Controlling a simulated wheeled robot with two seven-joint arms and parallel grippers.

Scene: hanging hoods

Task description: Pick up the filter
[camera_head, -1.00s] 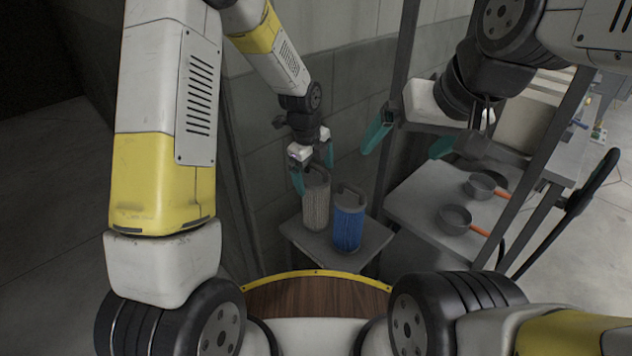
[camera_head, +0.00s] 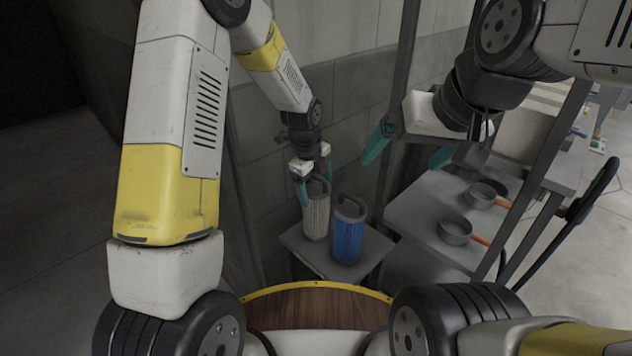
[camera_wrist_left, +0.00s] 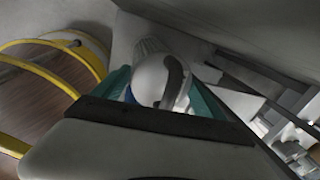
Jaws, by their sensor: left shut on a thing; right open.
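A pale pleated cylindrical filter (camera_head: 316,219) stands upright on a small grey stand (camera_head: 312,257). My left gripper (camera_head: 314,180) is above it with its teal fingers shut on its top. In the left wrist view the filter's round pale top and dark curved handle (camera_wrist_left: 174,82) sit between the fingers. A blue filter (camera_head: 349,238) with a grey top and handle stands just right of it on the same stand. My right gripper (camera_head: 408,150) is open and empty, up and to the right. I cannot tell whether the pale filter's base touches the stand.
A grey table (camera_head: 425,208) to the right holds two pans (camera_head: 455,226) with orange handles. Grey upright posts (camera_head: 398,100) stand between the stand and that table. A block wall (camera_head: 262,130) is close behind my left gripper.

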